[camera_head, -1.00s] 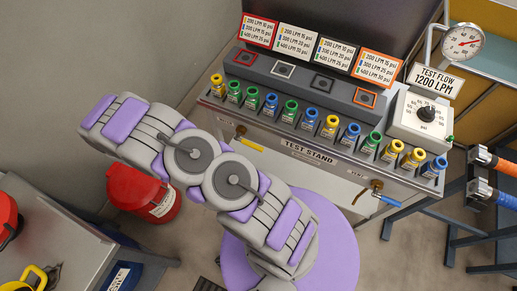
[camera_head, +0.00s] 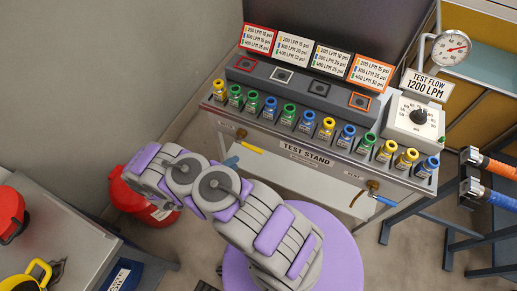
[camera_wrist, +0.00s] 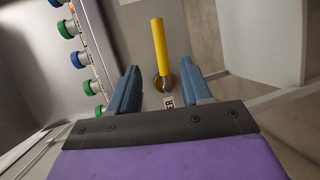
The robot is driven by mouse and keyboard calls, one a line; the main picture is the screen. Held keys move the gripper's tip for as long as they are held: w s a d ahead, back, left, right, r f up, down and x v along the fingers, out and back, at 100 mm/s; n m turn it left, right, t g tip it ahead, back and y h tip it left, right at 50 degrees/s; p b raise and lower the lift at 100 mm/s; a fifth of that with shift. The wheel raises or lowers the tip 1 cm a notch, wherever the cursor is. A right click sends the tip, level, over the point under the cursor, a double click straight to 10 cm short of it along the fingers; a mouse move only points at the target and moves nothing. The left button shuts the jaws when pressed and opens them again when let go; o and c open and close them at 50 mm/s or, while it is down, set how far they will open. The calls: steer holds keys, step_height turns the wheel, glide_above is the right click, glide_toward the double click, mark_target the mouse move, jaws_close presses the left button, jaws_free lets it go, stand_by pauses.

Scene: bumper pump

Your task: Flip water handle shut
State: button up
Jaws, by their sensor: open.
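The yellow valve handle (camera_head: 250,146) sits on the front of the test stand, pointing right from its brass valve (camera_head: 240,133). In the wrist view the yellow handle (camera_wrist: 159,45) points up from the valve. A partly covered label (camera_wrist: 168,101) ending in "ER" shows below it. My gripper (camera_wrist: 160,78) is open and empty, with one blue finger on each side of the handle's valve end in the picture. I cannot tell how far short of it they are. In the head view a bluish fingertip (camera_head: 232,161) shows just below the valve, and my arm hides the rest.
A second, blue-handled valve (camera_head: 384,200) is at the stand's right end. Several coloured ports (camera_head: 308,122) line the stand's top edge, and they also show at the left in the wrist view (camera_wrist: 67,28). A red bucket (camera_head: 150,200) stands behind my arm.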

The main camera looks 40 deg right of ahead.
mark_target(252, 148)
steer(key=b+x, duration=0.3)
steer(key=x, duration=1.2)
steer(key=shift+b, duration=0.3)
steer(key=shift+f, duration=0.1)
jaws_close()
